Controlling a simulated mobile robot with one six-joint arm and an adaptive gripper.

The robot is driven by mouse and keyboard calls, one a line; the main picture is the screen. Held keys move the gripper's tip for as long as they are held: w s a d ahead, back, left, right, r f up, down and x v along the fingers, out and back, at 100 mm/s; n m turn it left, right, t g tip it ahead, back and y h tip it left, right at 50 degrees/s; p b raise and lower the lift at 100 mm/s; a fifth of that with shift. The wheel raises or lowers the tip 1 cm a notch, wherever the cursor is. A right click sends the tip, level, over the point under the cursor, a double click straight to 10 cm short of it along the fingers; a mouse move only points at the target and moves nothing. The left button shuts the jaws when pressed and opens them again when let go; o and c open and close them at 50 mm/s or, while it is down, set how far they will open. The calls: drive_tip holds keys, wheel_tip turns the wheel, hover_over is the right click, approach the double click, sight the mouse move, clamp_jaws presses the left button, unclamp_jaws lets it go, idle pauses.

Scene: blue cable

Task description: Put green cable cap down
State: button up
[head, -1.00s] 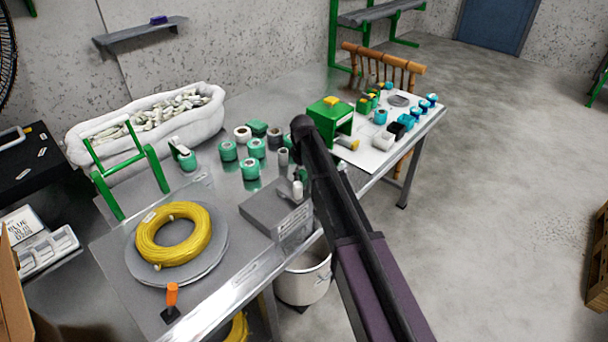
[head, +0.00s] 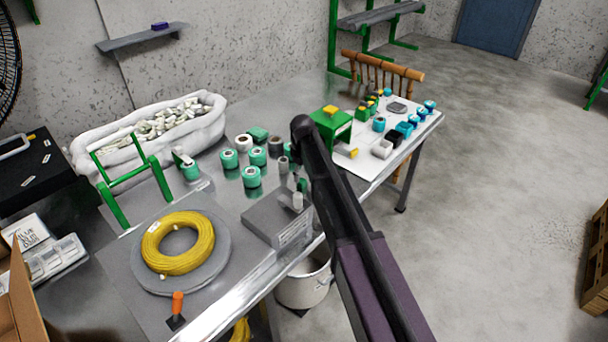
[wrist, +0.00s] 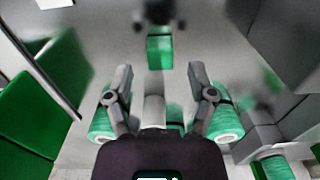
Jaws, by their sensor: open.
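Several green, cap-like cylinders stand on the metal table, among them one near the middle (head: 251,177) and one behind it (head: 257,156). I cannot tell which is the green cable cap. In the wrist view, my gripper (wrist: 158,98) is open, with its fingers spread. A pale cylinder (wrist: 154,108) shows between the fingers, apart from both. Green cylinders with pale ends show by the left finger (wrist: 103,122) and right finger (wrist: 227,122). A blurred green block (wrist: 160,50) lies beyond the fingertips. In the head view, my arm hides the gripper.
A grey block (head: 275,219) sits near the table's front edge. A yellow cable coil (head: 178,243) lies at left, by a green frame (head: 133,178). A white bin (head: 150,125) of pale pieces is behind. A green box (head: 330,128) stands at right, near a white board with small parts.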

sight(303, 181)
wheel_tip(303, 181, up, 8)
drive_tip(key=p, duration=0.7)
drive_tip(key=shift+r+p, duration=0.2)
drive_tip(key=shift+p, duration=0.2)
idle(0.5)
drive_tip(key=s+d+m, duration=1)
drive_tip(key=s+d, duration=1.3)
drive_tip(key=s, duration=0.2)
drive_tip(key=shift+s, duration=0.4)
drive_tip(key=shift+d+r, duration=0.1)
wheel_tip(303, 181, up, 6)
drive_tip(key=p, duration=0.6)
drive_tip(key=shift+r+p, duration=0.25)
drive_tip(key=shift+p, duration=0.1)
